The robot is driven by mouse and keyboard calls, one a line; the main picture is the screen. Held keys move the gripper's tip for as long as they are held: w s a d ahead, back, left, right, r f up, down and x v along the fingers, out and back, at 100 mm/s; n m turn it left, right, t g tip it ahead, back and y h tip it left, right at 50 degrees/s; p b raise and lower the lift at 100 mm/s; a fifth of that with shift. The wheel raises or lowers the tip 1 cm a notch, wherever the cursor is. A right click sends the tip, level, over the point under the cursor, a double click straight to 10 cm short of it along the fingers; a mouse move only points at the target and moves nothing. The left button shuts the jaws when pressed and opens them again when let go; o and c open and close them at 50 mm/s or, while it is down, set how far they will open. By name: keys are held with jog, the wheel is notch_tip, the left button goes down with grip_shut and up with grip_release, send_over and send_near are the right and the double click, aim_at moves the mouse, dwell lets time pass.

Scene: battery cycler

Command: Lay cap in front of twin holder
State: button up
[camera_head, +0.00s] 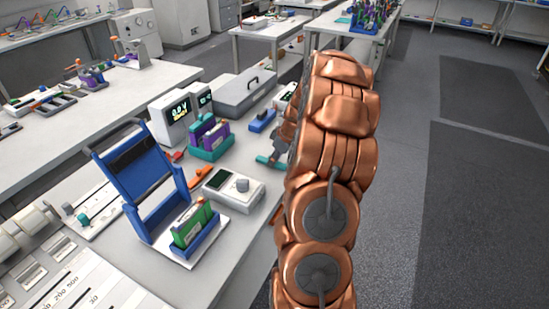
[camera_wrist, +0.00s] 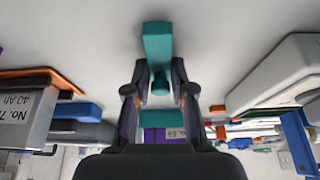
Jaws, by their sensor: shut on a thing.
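The teal cap (camera_head: 264,160) is at the right edge of the bench, partly beside my arm. In the wrist view the cap (camera_wrist: 157,45) shows a wide flat part and a narrow end. My gripper (camera_wrist: 160,88) is shut on the narrow end; in the head view my gripper (camera_head: 276,152) is partly hidden by my arm. I cannot tell whether the cap touches the bench. In the wrist view a purple labelled pack (camera_wrist: 165,134) shows between the fingers.
A blue piece (camera_head: 262,121) and a grey case (camera_head: 247,93) lie behind. A blue frame (camera_head: 137,170) and a blue holder with a green pack (camera_head: 197,232) stand front left. Bare bench shows around the cap.

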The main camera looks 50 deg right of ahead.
jog(key=shift+f, duration=0.2)
jog(key=o, duration=0.8)
jog(key=shift+o, duration=0.2)
jog(key=shift+r, duration=0.15)
jog(key=shift+r, duration=0.15)
jog(key=b+v, duration=0.4)
jog(key=v, duration=0.7)
jog(key=shift+r, duration=0.4)
